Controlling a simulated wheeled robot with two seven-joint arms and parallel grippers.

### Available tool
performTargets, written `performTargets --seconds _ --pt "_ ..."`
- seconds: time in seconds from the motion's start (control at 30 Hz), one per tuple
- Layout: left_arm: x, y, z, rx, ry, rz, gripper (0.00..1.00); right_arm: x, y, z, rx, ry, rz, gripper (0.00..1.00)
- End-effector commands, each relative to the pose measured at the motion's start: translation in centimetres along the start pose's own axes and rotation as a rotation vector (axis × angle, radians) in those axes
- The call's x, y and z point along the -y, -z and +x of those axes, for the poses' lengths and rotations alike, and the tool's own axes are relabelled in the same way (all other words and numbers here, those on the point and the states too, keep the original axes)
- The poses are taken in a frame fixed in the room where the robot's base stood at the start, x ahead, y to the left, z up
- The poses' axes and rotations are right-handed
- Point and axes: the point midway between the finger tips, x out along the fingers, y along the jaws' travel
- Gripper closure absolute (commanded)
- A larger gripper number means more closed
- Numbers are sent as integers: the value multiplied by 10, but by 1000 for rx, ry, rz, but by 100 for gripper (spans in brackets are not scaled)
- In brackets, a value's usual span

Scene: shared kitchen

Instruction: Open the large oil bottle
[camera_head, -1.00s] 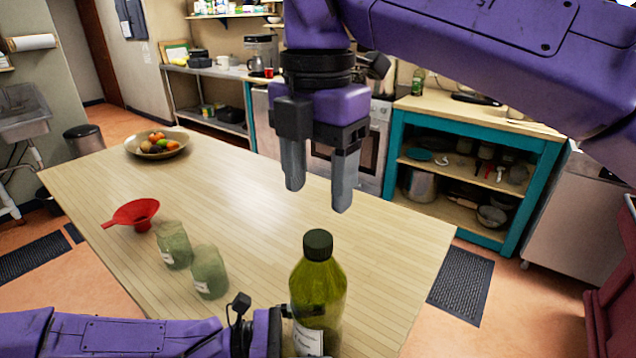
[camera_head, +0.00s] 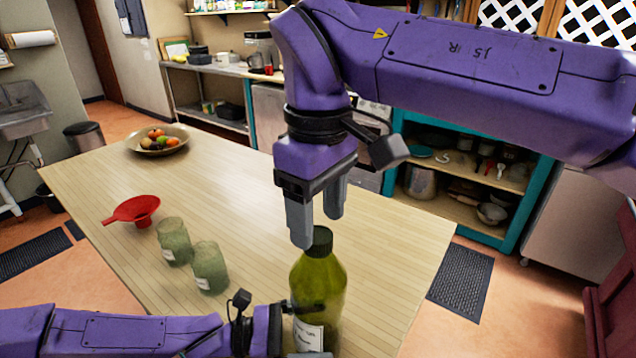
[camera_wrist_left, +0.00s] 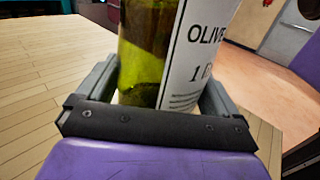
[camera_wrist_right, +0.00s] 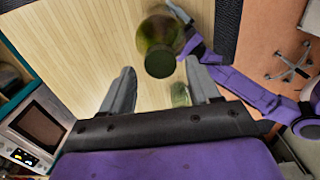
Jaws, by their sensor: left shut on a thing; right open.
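The large green olive oil bottle (camera_head: 318,285) stands upright at the near edge of the table, with its dark cap (camera_head: 319,241) on. My left gripper (camera_wrist_left: 160,95) is shut on the bottle's lower body, its fingers on either side of the label; in the head view the fingers are mostly hidden. My right gripper (camera_head: 318,222) is open and empty, pointing down just above and slightly behind the cap. In the right wrist view the cap (camera_wrist_right: 160,62) lies ahead between the two open fingers (camera_wrist_right: 163,88), not touched by them.
Two small greenish glass jars (camera_head: 174,242) (camera_head: 209,268) stand left of the bottle. A red funnel (camera_head: 135,210) and a fruit bowl (camera_head: 157,144) are further left on the wooden table (camera_head: 250,200). The table right of the bottle is clear.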

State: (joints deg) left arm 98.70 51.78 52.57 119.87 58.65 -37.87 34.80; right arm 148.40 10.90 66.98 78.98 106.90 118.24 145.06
Motion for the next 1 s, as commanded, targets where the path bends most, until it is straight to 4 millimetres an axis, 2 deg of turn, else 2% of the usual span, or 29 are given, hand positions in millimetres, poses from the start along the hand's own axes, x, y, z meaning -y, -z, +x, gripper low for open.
performTargets --seconds 0.17,0.43,0.47,0.5,0.63,0.87,0.97,1.0 --pt "0 0 0 -1 0 0 91 0 0 21 1 0 -2 39" --pt "0 0 0 -1 0 0 91 0 0 24 -1 -1 -1 39" --pt "0 0 0 -1 0 0 91 0 0 24 -1 -1 -1 42" --pt "0 0 0 -1 0 0 91 0 0 24 -1 -1 -1 55" --pt "0 0 0 -1 0 0 91 0 0 24 -1 -1 -1 96" --pt "0 0 0 -1 0 1 91 0 0 24 -1 0 -44 97" --pt "0 0 0 -1 0 1 91 0 0 24 -1 -1 -218 97" --pt "0 0 0 -1 0 1 91 0 0 24 -1 0 -327 97"
